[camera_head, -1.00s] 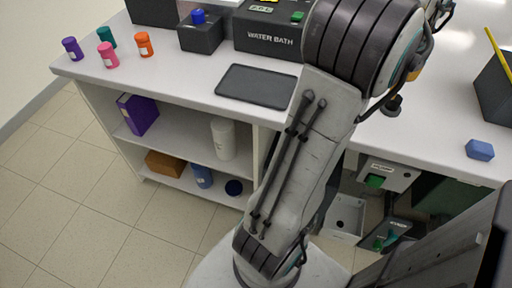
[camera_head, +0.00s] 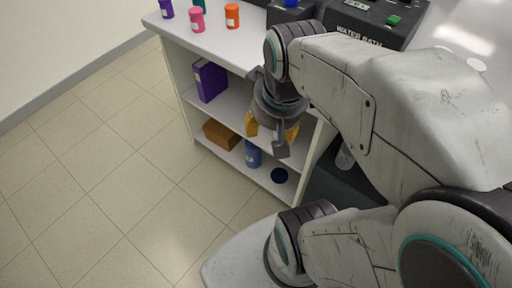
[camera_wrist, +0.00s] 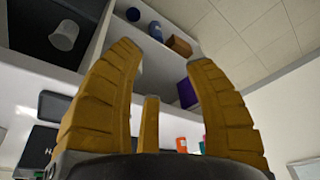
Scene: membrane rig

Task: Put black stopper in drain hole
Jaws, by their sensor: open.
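My gripper (camera_head: 270,138) is open and empty, hanging in front of the white shelf unit below the counter. Its yellow-padded fingers stand wide apart in the wrist view (camera_wrist: 162,58), with nothing between them. I cannot pick out a black stopper for certain. A small dark, navy-looking round thing (camera_head: 279,175) lies on the bottom shelf, right of the blue container. A similar dark round thing shows at the top of the wrist view (camera_wrist: 133,14), apart from the fingers. No drain hole is visible; my arm covers much of the counter's right side.
The bottom shelf holds a blue container (camera_head: 253,154) and a brown box (camera_head: 221,134); a purple binder (camera_head: 210,81) stands above. Orange (camera_head: 232,15) and pink (camera_head: 197,19) jars and the water bath (camera_head: 366,27) are on the counter. The tiled floor at left is clear.

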